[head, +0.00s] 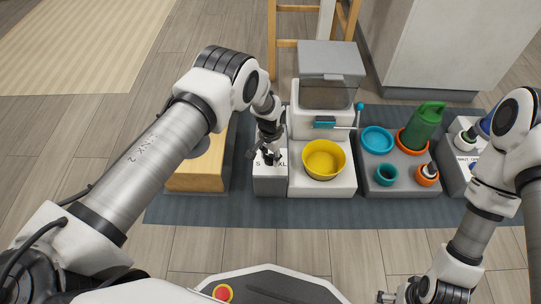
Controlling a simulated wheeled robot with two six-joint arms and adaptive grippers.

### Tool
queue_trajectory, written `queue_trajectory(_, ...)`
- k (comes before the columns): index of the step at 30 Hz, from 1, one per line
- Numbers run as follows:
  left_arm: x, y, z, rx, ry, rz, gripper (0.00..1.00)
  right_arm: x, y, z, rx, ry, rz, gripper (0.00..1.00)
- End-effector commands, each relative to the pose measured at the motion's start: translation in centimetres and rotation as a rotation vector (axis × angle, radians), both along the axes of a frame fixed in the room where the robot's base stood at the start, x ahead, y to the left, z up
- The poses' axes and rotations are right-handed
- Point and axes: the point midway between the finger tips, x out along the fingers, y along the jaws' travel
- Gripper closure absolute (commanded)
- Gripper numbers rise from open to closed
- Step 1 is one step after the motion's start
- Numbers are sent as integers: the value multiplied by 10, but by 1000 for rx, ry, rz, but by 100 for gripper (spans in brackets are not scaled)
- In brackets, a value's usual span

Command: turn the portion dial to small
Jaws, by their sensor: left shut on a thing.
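The portion dial's white box (270,186) stands left of the feeder, with the marks S at its left and XL at its right. My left gripper (267,153) points down at the top of this box and is shut on the dial. The dial itself is mostly hidden by the fingers, so I cannot tell which mark it points to. My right gripper (386,297) is low at the bottom edge, away from the box, and its fingers are too small and cut off to read.
The white feeder (305,126) with a clear hopper and a lever stands right of the box, a yellow bowl (324,157) in front. A grey tray (404,188) holds a blue bowl (377,139), a teal cup (386,174) and a green jug (421,128). A wooden block (198,172) stands left.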

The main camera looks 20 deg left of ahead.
Motion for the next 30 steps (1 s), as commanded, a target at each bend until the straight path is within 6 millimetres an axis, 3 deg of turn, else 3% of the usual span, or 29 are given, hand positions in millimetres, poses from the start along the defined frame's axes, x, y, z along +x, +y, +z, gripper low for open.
queue_trajectory(18,0,0,-1,0,0,540,93,0,0,-4,0,-1,-1,13)
queue_trajectory(30,0,0,-1,0,0,696,93,0,0,-5,0,-1,-1,13)
